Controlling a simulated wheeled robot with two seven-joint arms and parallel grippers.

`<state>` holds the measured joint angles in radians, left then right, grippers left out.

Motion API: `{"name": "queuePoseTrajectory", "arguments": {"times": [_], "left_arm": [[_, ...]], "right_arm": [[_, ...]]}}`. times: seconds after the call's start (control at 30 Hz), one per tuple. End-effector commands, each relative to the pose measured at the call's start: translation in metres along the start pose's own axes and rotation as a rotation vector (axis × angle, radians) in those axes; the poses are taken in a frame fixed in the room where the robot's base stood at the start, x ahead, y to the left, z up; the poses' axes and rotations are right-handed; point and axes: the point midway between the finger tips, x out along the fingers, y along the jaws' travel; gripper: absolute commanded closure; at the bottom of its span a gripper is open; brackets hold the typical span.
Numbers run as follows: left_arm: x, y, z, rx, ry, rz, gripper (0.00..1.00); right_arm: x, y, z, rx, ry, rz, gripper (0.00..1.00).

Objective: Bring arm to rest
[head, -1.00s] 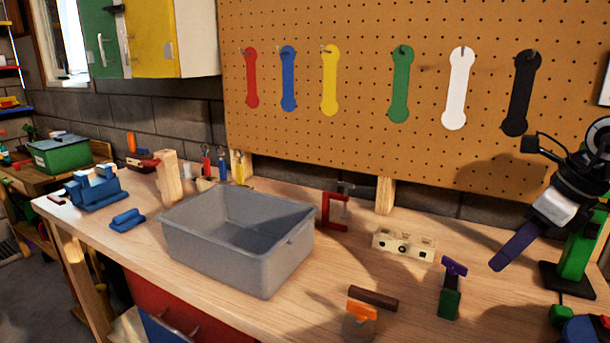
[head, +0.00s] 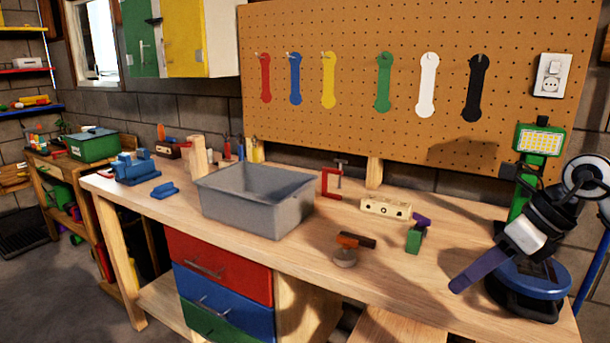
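My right gripper (head: 468,278) is at the right of the head view. It hangs above the right end of the workbench (head: 400,280), angled down and to the left. A single dark purple bar shows at its tip, below a white part. From this side I cannot tell whether the fingers are apart or together, or whether the bar is something held. It appears clear of the green and purple tool (head: 416,238) to its left. My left gripper is not in view.
A grey bin (head: 250,213) stands mid-bench. The front right benchtop is mostly clear.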

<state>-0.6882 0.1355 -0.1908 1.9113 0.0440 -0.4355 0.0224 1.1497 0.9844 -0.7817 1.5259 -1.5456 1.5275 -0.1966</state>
Motion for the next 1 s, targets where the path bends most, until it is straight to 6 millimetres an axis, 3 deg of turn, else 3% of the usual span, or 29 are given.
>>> {"name": "queuePoseTrajectory", "arguments": {"times": [0.17, 0.27, 0.4, 0.53, 0.63, 0.77, 0.87, 1.0], "left_arm": [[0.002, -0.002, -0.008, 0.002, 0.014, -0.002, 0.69], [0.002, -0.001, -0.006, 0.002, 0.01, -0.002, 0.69], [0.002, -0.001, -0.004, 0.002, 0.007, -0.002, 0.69], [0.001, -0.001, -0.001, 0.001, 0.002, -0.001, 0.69], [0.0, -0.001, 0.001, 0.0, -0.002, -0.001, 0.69], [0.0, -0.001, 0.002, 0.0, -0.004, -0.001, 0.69], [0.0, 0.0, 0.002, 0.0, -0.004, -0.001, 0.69], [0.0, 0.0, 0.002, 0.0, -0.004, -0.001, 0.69]], "right_arm": [[0.045, 0.046, 0.016, 0.026, -0.092, 0.174, 0.74], [0.074, 0.085, 0.027, 0.074, -0.17, 0.317, 0.74], [0.111, 0.157, 0.048, 0.268, -0.34, 0.62, 0.74], [0.124, 0.198, 0.064, 0.592, -0.512, 0.891, 0.74], [0.133, 0.201, 0.066, 0.912, -0.624, 1.049, 0.74], [0.158, 0.175, 0.043, 1.404, -0.737, 1.168, 0.74], [0.192, 0.15, -0.001, 1.827, -0.789, 1.182, 0.74], [0.246, 0.131, -0.092, 2.39, -0.807, 1.085, 0.74]]}}
